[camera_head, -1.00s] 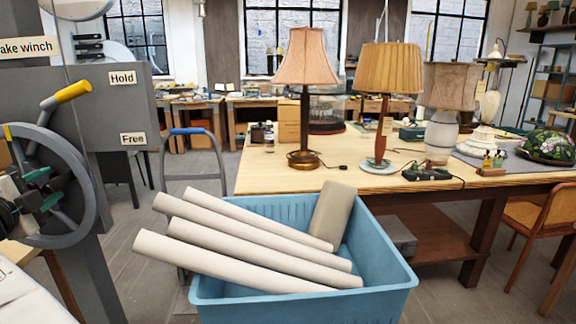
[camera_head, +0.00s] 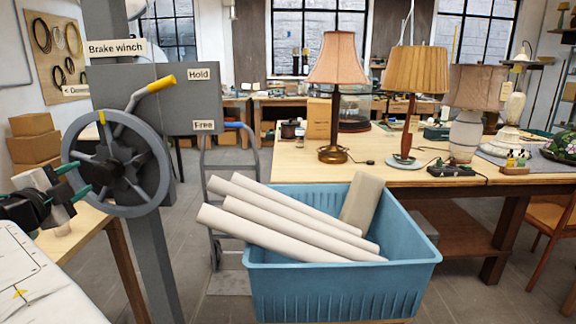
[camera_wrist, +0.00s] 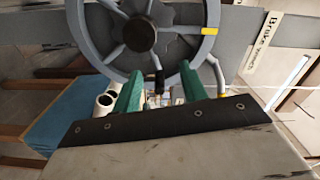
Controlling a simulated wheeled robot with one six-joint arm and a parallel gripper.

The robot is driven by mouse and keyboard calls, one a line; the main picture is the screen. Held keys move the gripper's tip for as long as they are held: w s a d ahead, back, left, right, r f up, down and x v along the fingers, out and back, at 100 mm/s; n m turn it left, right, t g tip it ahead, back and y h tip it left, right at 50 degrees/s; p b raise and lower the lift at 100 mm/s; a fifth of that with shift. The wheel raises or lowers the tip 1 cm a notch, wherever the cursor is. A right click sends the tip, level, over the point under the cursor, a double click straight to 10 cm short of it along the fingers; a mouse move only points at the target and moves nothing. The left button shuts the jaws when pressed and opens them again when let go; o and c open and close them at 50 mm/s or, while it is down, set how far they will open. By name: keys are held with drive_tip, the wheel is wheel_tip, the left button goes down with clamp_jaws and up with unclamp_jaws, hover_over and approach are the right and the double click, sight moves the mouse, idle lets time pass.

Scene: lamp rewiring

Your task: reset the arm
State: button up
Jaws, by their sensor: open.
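My gripper (camera_head: 80,180) is at the left of the head view, its green fingers apart with nothing visible between them. It points at the left side of the grey spoked hand wheel (camera_head: 117,158) of the brake winch; I cannot tell whether it touches the rim. In the wrist view the green fingers (camera_wrist: 160,72) stand open just below the dark wheel hub (camera_wrist: 140,36), with a small dark knob between them in the picture.
A blue crate (camera_head: 345,290) with several pale rolls stands at front centre, beside a hand truck (camera_head: 213,230). Behind it, a wooden workbench (camera_head: 290,168) carries lamps. A grey post (camera_head: 150,250) bears the winch. Cardboard boxes (camera_head: 35,140) stand at left.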

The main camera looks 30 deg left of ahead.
drive_tip(key=w+d+f+n+g+h, duration=0.1)
drive_tip(key=w+d+f+n+h, duration=0.15)
drive_tip(key=f+n, duration=0.3)
drive_tip(key=w+d+f+n+g+h, duration=0.1)
drive_tip(key=d+f+n+h, duration=0.1)
drive_tip(key=d+f+n, duration=0.3)
drive_tip(key=w+d+r+n+g+h, duration=0.1)
drive_tip(key=w+d+n+g+h, duration=0.15)
drive_tip(key=w+d, duration=0.7)
drive_tip(key=w+d+n+g+h, duration=0.1)
drive_tip(key=w+d+g+h, duration=0.3)
drive_tip(key=d, duration=1.1)
drive_tip(key=w+d+r+n+h, duration=0.1)
drive_tip(key=w+d, duration=0.7)
drive_tip(key=d, duration=0.4)
drive_tip(key=s+d+r+g, duration=0.1)
drive_tip(key=s+d+g, duration=0.15)
drive_tip(key=d, duration=1.25)
drive_tip(key=s+d+g, duration=0.2)
drive_tip(key=d+g, duration=0.1)
drive_tip(key=d, duration=1.2)
drive_tip(key=s+d+m+y, duration=0.1)
drive_tip(key=s+d+m, duration=0.2)
drive_tip(key=s+d, duration=0.5)
drive_tip(key=s+d+m+y, duration=0.1)
drive_tip(key=s+d+m, duration=0.2)
drive_tip(key=s+d, duration=0.4)
drive_tip(key=d, duration=0.6)
drive_tip(key=shift+s+d, duration=0.25)
drive_tip(key=shift+s, duration=0.1)
